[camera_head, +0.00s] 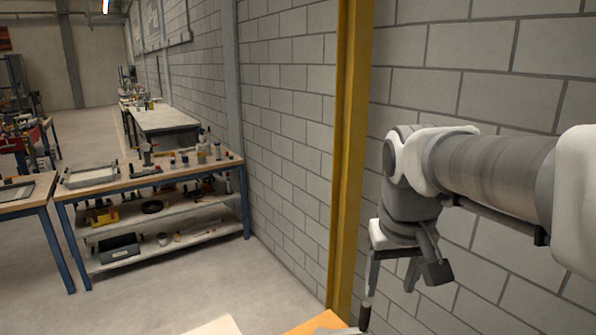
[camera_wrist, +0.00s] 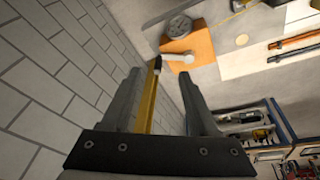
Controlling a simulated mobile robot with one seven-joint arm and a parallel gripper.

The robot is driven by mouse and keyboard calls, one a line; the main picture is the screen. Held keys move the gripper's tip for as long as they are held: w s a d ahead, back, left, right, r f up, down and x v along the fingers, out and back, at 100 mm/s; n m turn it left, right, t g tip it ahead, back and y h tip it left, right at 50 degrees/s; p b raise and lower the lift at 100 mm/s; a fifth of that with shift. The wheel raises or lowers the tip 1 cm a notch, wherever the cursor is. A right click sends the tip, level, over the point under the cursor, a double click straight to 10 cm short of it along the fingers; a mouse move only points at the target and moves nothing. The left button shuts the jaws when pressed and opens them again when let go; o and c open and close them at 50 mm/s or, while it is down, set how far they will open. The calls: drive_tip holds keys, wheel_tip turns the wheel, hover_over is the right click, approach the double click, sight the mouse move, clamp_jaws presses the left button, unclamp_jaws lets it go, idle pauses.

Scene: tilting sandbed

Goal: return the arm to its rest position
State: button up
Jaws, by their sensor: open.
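My gripper (camera_head: 388,300) hangs at the end of my arm (camera_head: 490,175) on the right of the head view, in front of the grey block wall. Its two fingers point down and stand apart. In the wrist view my gripper (camera_wrist: 160,82) is open, with both dark fingers spread and nothing held between them. Beyond the fingertips is an orange-brown board (camera_wrist: 204,68) with a grey round item (camera_wrist: 177,24) and a white-handled item (camera_wrist: 180,57) on it. I cannot tell the distance to them.
The block wall (camera_head: 480,70) runs close behind my arm, with a yellow post (camera_head: 346,150) left of my gripper. A workbench (camera_head: 110,186) with shelves stands at the left. The floor (camera_head: 190,275) before it is clear. Long rods (camera_wrist: 292,44) lie at the wrist view's right.

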drive_tip(key=s+f+t, duration=0.2)
drive_tip(key=s+f, duration=0.1)
drive_tip(key=s, duration=0.8)
drive_tip(key=shift+f+y, duration=0.15)
drive_tip(key=shift+y, duration=0.25)
